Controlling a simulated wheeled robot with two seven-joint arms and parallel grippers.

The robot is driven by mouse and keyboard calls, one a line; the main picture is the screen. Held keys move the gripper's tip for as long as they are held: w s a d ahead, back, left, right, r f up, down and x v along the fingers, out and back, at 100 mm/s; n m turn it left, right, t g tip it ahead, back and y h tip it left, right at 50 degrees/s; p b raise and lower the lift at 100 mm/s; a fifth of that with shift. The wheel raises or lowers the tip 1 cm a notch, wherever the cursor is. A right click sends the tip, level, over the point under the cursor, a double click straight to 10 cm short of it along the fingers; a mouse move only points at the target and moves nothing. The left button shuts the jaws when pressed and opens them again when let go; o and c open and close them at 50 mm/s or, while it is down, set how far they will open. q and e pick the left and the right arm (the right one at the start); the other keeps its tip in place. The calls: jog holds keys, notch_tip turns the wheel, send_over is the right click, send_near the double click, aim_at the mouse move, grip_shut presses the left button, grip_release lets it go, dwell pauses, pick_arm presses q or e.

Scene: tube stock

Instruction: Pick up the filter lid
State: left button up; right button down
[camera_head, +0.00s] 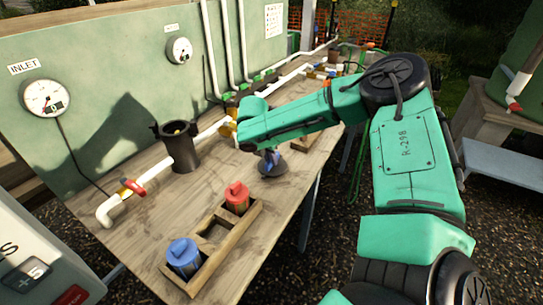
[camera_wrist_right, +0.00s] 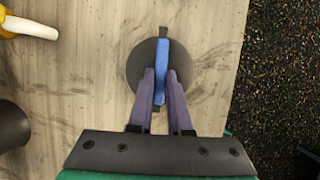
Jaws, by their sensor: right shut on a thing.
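The filter lid is a dark round disc (camera_head: 273,169) with a blue bar handle across its top. In the head view it is at the table's right edge, under my right gripper (camera_head: 270,156). In the right wrist view the lid (camera_wrist_right: 140,68) shows from above, and the fingers of my right gripper (camera_wrist_right: 160,88) are shut on its blue handle. I cannot tell whether the lid touches the table. My left gripper is not in view.
A dark open filter housing (camera_head: 182,150) stands on the wooden table (camera_head: 140,240) in line with white pipe. A wooden tray (camera_head: 215,256) holds a red cartridge (camera_head: 236,198) and a blue cartridge (camera_head: 184,257). An inlet gauge (camera_head: 46,98) is on the green back panel.

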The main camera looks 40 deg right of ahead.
notch_tip(320, 180, up, 20)
dwell(0.6)
